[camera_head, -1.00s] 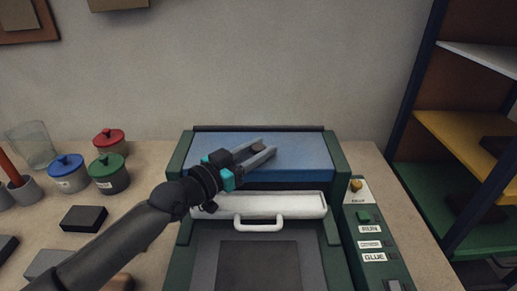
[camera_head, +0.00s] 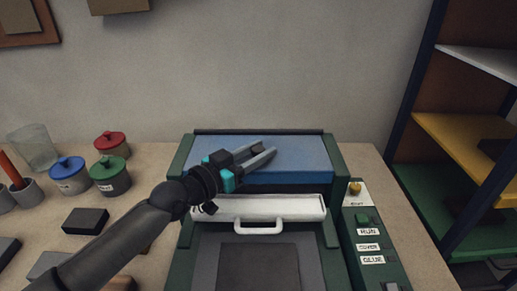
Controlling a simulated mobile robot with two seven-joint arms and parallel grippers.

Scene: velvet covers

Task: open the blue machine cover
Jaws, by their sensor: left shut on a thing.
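The blue cover (camera_head: 300,156) lies flat and closed-looking across the back of the green machine (camera_head: 184,162). My left gripper (camera_head: 261,153) reaches over it from the left. Its two grey fingers are shut on a small dark knob (camera_head: 258,148) on top of the cover. The fingers hide part of the knob and the cover's middle. My right gripper is not in view.
A white bar with a handle (camera_head: 285,206) sits in front of the cover. A button panel (camera_head: 366,217) is at right. Lidded pots (camera_head: 110,174), a glass and dark blocks (camera_head: 85,221) stand at left. A shelf rack (camera_head: 455,130) stands far right.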

